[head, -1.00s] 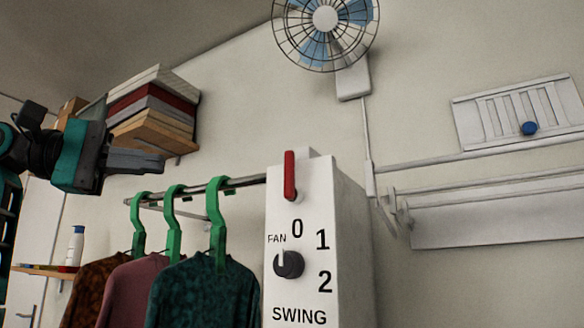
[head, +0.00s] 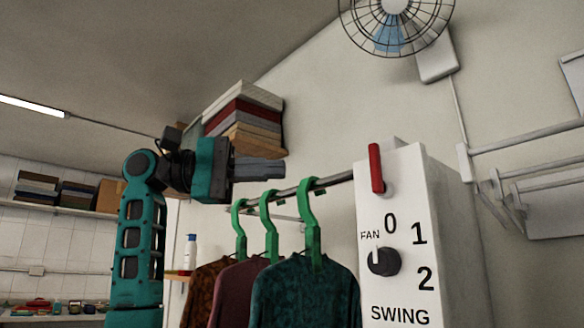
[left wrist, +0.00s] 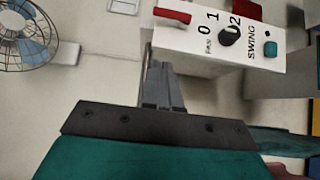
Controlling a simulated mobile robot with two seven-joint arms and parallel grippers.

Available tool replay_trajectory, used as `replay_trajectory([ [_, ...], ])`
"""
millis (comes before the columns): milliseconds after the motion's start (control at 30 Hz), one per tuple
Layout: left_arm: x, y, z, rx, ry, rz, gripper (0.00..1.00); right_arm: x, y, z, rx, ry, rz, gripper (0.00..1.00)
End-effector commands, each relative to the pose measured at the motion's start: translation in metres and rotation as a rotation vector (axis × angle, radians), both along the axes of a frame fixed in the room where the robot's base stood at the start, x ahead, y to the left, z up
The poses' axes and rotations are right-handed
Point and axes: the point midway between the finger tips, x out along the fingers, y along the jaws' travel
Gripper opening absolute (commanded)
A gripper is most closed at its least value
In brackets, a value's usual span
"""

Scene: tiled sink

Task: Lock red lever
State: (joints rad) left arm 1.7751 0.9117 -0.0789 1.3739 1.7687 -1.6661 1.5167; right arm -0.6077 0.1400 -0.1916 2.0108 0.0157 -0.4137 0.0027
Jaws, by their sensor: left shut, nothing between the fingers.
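The red lever (head: 376,168) stands upright near the top of the front face of a white control box (head: 405,205) in the head view. It also shows at the upper edge of the box in the left wrist view (left wrist: 173,15). My left gripper (head: 280,169) is shut and empty, to the left of the lever and apart from it, above the hangers. Its fingers also show in the left wrist view (left wrist: 160,68), below the box. My right gripper is in neither view.
A black fan knob (head: 384,262) sits below the lever. Green hangers (head: 310,215) with shirts (head: 305,290) hang from a rail left of the box. A wall fan (head: 395,20) is above, and stacked books (head: 245,118) lie behind my left gripper.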

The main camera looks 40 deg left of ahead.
Motion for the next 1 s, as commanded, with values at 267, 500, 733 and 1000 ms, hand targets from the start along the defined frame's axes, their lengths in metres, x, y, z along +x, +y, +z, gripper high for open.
replay_trajectory([
  [267,0.039,-0.047,-0.001,0.004,0.002,-0.005,0.0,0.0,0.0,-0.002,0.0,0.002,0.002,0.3],
  [500,0.053,-0.084,-0.001,0.002,-0.002,-0.002,0.0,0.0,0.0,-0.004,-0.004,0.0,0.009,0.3],
  [733,0.052,-0.102,0.0,0.0,-0.001,0.0,0.0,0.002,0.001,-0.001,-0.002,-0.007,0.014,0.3],
  [1000,0.051,-0.104,0.0,-0.001,0.0,0.0,0.0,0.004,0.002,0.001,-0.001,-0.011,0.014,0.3],
])
